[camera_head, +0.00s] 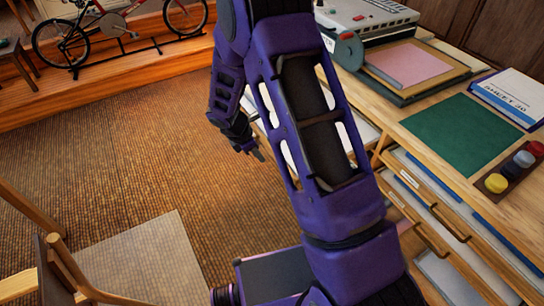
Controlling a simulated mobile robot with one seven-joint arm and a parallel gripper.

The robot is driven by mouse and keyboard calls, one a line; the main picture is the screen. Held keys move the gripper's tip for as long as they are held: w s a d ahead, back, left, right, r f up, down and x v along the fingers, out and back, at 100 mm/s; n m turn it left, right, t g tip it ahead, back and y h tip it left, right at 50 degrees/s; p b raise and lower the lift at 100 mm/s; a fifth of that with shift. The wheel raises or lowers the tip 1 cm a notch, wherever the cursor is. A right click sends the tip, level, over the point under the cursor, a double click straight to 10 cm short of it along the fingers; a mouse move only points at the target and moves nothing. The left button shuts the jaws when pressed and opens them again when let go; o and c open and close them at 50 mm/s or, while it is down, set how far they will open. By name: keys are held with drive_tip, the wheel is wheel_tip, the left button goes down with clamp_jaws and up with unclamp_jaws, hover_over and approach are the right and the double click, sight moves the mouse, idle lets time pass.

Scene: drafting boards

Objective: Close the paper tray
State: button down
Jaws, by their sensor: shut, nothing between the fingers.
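My purple arm crosses the middle of the head view. My gripper (259,156) hangs left of the desk, over the brown carpet, shut and empty. A paper tray (358,126) with a pale surface juts from the desk's left part, behind my arm. Its pale surface also shows through the gaps in my arm. My gripper appears just beside its left side; whether they touch I cannot tell. Most of the tray and its front edge are hidden by my arm.
The wooden desk (402,108) holds a grey machine (368,20), a pink sheet (408,64), a green mat (462,134), a white box (511,96) and coloured jars (496,183). Drawer fronts with handles (436,240) run below. A chair (60,262) stands lower left. Carpet (130,150) is clear at left.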

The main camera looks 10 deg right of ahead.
drive_tip(key=w+d+f+b, duration=0.2)
drive_tip(key=d+f, duration=0.5)
drive_tip(key=f, duration=0.3)
drive_tip(key=shift+d+f+n, duration=0.25)
drive_tip(key=shift+f+n, duration=0.05)
drive_tip(key=shift+n, duration=0.1)
drive_tip(key=shift+d, duration=0.15)
